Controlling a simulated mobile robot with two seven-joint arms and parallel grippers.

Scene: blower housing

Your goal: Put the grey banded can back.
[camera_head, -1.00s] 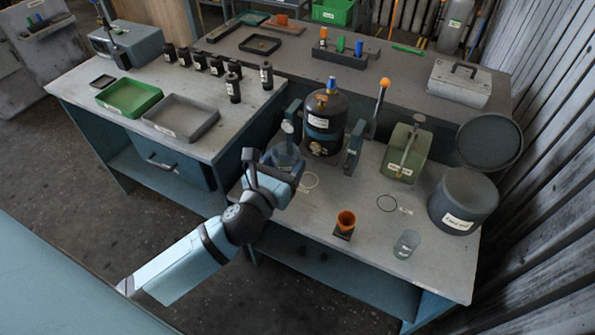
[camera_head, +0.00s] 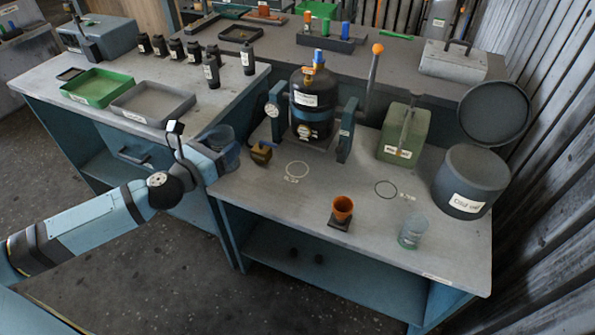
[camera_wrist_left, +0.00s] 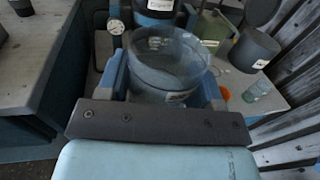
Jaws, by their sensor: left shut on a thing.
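My left gripper (camera_head: 207,156) is shut on a clear, bluish round vessel (camera_head: 221,142), held up in front of the gap between the two benches. In the left wrist view the vessel (camera_wrist_left: 168,62) stands between the blue fingers, open at the top. I cannot tell whether a grey band runs round it. A large dark grey can (camera_head: 465,182) with a white label stands at the right of the near bench, apart from my gripper. My right gripper is not in view.
A black tank (camera_head: 313,98) stands in a blue holder. A brass block (camera_head: 261,153), an orange cup (camera_head: 342,208), a clear glass (camera_head: 413,232) and a green canister (camera_head: 404,135) stand on the near bench. The left bench holds trays (camera_head: 153,103) and several black bottles.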

